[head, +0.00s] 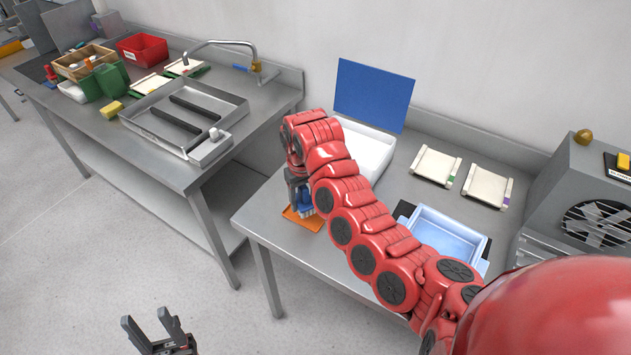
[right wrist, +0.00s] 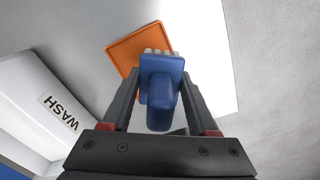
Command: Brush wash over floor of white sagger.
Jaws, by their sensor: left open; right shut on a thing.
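My right gripper (head: 298,190) is shut on a blue brush (right wrist: 161,88) with pale bristles. In the head view the brush (head: 306,203) is over an orange mat (head: 303,222) at the table's front left; I cannot tell whether it touches. A white open box (head: 372,150) stands behind my right arm; a white box labelled WASH (right wrist: 42,97) shows in the right wrist view. A pale blue tray (head: 477,247) sits on a dark mat, partly behind my right arm. No thing is clearly marked as the white sagger. My left gripper (head: 147,318) is open and empty over the floor.
A blue panel (head: 372,92) stands upright behind the white box. Two pale slabs (head: 436,166) (head: 489,184) lie at the back right. A grey machine (head: 590,190) stands at the right end. A sink bench (head: 140,150) stands left across a gap.

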